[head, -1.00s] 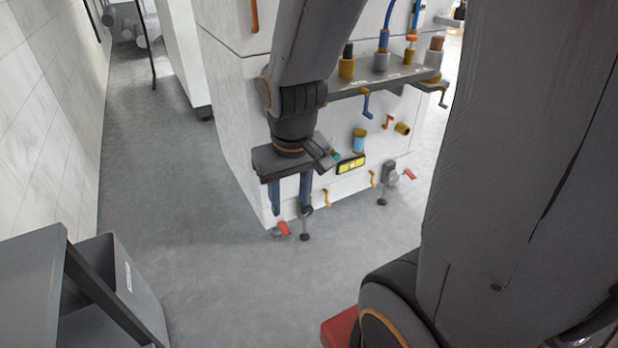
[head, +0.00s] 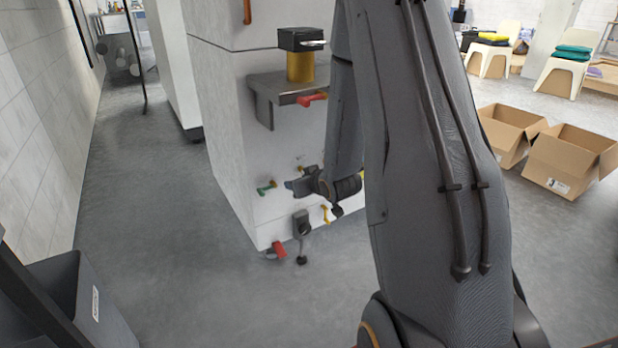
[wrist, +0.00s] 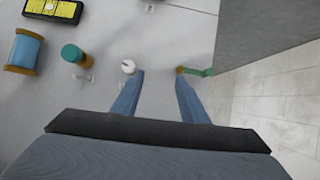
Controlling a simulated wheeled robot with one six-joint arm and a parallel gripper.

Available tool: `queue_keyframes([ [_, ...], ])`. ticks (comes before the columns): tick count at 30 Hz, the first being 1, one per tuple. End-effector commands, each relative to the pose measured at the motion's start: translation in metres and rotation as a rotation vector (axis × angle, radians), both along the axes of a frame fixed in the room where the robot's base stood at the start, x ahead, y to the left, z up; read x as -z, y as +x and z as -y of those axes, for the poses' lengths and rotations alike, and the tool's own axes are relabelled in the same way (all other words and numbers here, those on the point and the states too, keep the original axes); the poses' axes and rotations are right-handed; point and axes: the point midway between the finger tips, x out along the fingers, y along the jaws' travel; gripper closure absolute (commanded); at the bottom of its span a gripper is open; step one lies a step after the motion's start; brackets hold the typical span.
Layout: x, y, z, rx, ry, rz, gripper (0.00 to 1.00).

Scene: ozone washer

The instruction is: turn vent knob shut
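Several knobs and handles sit on the white cabinet (head: 228,140); labels are too small to read, so I cannot tell which is the vent knob. In the wrist view, a green lever with a brass base (wrist: 196,71) lies just beyond the right fingertip. A small round white knob (wrist: 128,67) lies by the left fingertip. A teal knob with a brass base (wrist: 74,55) is further left. My gripper (wrist: 160,78) is open and empty, fingers toward the panel. In the head view, my gripper (head: 296,186) is right of the green lever (head: 267,188); my arm hides the panel's right side.
A red handle (head: 277,249) is low on the cabinet, and a shelf (head: 283,87) with a brass and black fitting juts out above my gripper. A blue cylinder (wrist: 24,52) and a yellow display (wrist: 52,8) are on the panel. Open floor lies left; cardboard boxes (head: 570,152) stand right.

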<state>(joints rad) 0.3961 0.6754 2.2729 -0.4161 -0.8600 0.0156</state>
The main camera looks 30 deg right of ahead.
Motion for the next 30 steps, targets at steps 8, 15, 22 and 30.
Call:
queue_keyframes([
  [8, 0.030, 0.002, 0.052, -0.024, 0.075, 0.341, 0.60],
  [15, 0.034, -0.014, 0.070, -0.030, 0.121, 0.507, 0.60],
  [22, 0.033, 0.001, 0.070, -0.035, 0.125, 0.535, 0.60],
  [30, 0.034, 0.042, 0.069, -0.033, 0.125, 0.534, 0.60],
])
